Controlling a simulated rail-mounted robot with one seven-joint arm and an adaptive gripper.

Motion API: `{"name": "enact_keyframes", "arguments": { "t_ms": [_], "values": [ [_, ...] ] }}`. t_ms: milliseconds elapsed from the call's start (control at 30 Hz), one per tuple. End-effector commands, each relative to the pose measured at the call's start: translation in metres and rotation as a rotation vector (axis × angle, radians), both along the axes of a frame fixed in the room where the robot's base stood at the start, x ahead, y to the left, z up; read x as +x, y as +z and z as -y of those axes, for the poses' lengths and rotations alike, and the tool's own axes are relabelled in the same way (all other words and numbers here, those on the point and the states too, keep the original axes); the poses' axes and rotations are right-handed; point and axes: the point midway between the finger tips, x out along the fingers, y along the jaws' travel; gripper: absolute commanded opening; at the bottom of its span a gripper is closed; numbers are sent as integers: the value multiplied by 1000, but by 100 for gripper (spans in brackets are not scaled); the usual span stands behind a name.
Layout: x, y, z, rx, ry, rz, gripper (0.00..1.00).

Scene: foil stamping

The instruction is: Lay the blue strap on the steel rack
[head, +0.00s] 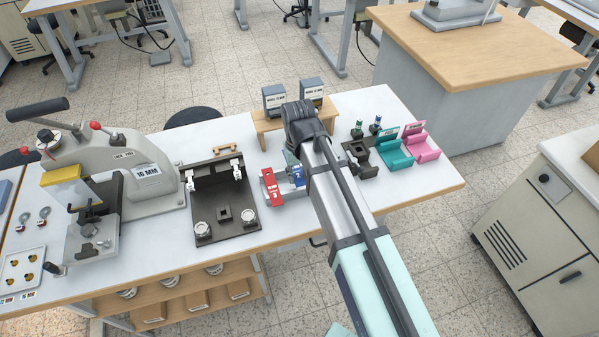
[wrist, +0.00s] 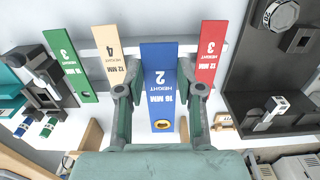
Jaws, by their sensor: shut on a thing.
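The blue strap, marked 16 MM and HEIGHT 2, (wrist: 160,70) is between the two fingers of my gripper (wrist: 160,92) in the wrist view. The fingers are shut on its sides, and a gold-rimmed hole shows at its near end. In the head view the blue strap (head: 298,174) is partly hidden by my arm. The steel rack shows as a pale grey bar (wrist: 187,47) behind the straps in the wrist view. The blue strap overlaps this bar; I cannot tell whether it touches it. Green (wrist: 72,65), tan (wrist: 109,52) and red (wrist: 210,48) straps lie across the rack.
A dark fixture plate (head: 221,198) with clamps lies left of the straps, and a stamping press (head: 125,165) stands farther left. A wooden stand (head: 266,126) with two boxes is behind. Teal (head: 396,153) and pink (head: 424,148) holders are on the right.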

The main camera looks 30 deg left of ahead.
Motion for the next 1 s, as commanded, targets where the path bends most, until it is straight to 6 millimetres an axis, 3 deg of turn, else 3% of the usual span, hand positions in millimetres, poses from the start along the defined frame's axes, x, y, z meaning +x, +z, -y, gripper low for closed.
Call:
{"name": "enact_keyframes", "arguments": {
  "t_ms": [1000],
  "values": [
    [0, -63, 0, 0, 0, 0, 13]
  ]
}}
